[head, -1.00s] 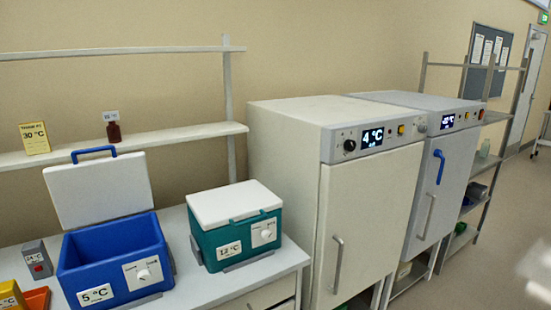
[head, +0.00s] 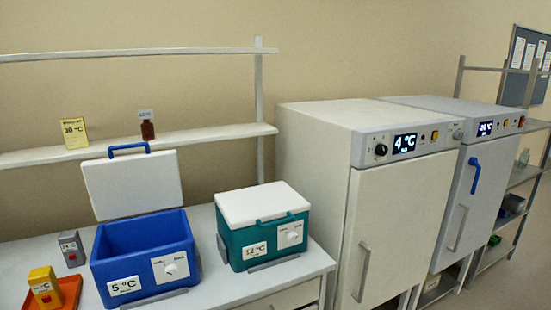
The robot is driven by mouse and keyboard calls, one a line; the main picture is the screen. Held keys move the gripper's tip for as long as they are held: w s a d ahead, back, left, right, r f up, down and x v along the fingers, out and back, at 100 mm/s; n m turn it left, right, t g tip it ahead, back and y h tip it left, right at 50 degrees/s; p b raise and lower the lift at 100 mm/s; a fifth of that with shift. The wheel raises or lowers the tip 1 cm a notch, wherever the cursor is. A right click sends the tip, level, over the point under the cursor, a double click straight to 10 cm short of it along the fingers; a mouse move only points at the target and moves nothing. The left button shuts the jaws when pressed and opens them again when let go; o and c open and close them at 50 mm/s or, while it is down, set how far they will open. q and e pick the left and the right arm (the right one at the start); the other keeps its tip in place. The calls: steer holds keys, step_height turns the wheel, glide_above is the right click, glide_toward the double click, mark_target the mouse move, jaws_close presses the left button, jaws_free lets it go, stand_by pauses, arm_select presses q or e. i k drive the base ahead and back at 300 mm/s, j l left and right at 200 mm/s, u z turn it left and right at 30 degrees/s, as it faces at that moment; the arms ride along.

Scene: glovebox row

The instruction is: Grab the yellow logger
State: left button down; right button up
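The yellow logger (head: 45,287) is a small yellow box with a white temperature label. It stands on an orange tray (head: 70,290) at the lower left of the head view, on the bench. The tray is partly cut off by the picture's bottom edge. A grey logger (head: 71,248) with a red mark stands just behind it. Neither of my grippers is in view.
An open blue cooler (head: 145,262) and a closed teal cooler (head: 262,232) stand on the bench (head: 215,285). A shelf (head: 200,138) above holds a yellow card (head: 74,133) and a brown bottle (head: 147,130). Two cabinets (head: 400,230) stand to the right.

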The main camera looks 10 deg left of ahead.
mark_target(42, 281)
steer(key=u, duration=0.4)
steer(key=k+u, duration=0.15)
steer(key=u, duration=0.2)
steer(key=j+u, duration=0.1)
steer(key=u, duration=0.3)
steer(key=k+j+u, duration=0.1)
steer(key=u, duration=0.3)
